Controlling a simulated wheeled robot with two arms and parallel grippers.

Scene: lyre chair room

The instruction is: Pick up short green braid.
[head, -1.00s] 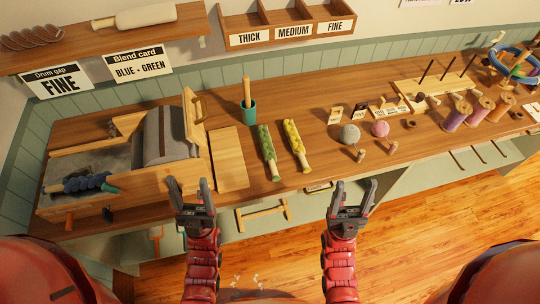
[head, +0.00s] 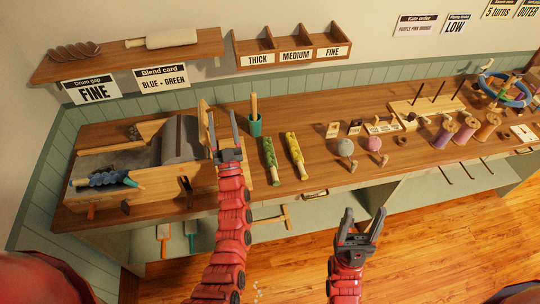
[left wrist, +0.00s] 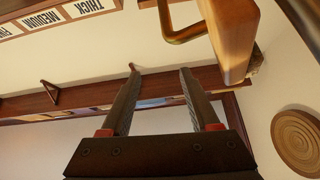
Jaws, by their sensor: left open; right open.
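The green braid (head: 270,160) lies lengthwise on the wooden bench, with a pale lower end. A yellow-green braid (head: 295,156) lies just to its right. My left gripper (head: 223,122) is open and empty, up beside the drum carder and to the left of the green braid, apart from it. In the left wrist view its open fingers (left wrist: 160,75) point at the wall and shelf, and no braid shows there. My right gripper (head: 363,213) is open and empty over the floor, in front of the bench edge.
The drum carder (head: 130,188) with a blue roll fills the bench's left end. Grey (head: 345,147) and pink (head: 374,144) balls stand to the right. A wooden part with a brass handle (left wrist: 185,30) is close to my left fingers.

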